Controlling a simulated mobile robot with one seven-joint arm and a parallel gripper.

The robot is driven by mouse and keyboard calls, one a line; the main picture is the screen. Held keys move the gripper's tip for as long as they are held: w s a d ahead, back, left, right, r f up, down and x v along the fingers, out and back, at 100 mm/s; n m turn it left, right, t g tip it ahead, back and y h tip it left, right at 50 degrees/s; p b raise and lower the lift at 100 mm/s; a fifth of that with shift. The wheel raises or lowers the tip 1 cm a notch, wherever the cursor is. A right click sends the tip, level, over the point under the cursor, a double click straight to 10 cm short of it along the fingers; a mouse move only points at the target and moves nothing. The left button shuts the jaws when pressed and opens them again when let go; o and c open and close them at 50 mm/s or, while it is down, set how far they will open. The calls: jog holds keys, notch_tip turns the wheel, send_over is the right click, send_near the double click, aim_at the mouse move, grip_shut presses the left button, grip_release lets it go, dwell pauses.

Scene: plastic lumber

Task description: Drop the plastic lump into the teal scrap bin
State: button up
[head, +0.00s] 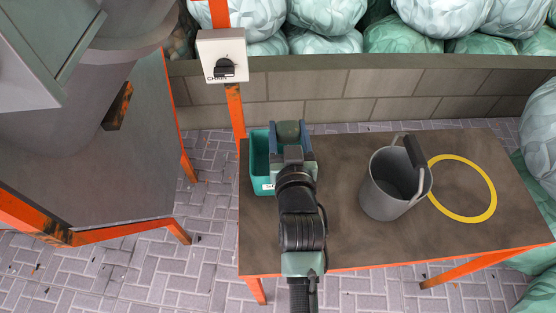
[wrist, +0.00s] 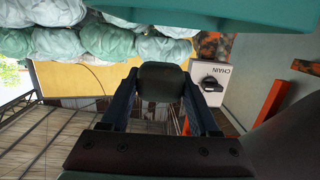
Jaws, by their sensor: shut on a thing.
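The plastic lump (head: 289,132) is a dark olive-grey block between the fingers of my gripper (head: 290,137). In the wrist view the lump (wrist: 161,82) sits between the two dark blue fingers of my gripper (wrist: 162,90), which are shut on it. The teal scrap bin (head: 260,161) stands at the left end of the brown table. In the head view my gripper and wrist cover the bin's right part, with the lump near its back right. The bin's inside is mostly hidden, and I cannot tell how high the lump is above it.
A grey bucket (head: 377,200) with a raised handle stands on the table (head: 340,240), right of my arm. A yellow ring (head: 486,212) marks the table further right. A switch box (head: 222,57) on an orange post stands behind the bin. A low block wall (head: 330,95) runs behind.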

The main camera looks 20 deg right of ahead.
notch_tip(320, 180, down, 5)
jog(key=b, duration=0.4)
jog(key=o, duration=1.5)
jog(key=shift+c, duration=0.2)
notch_tip(320, 180, up, 10)
jog(key=shift+p, duration=1.25)
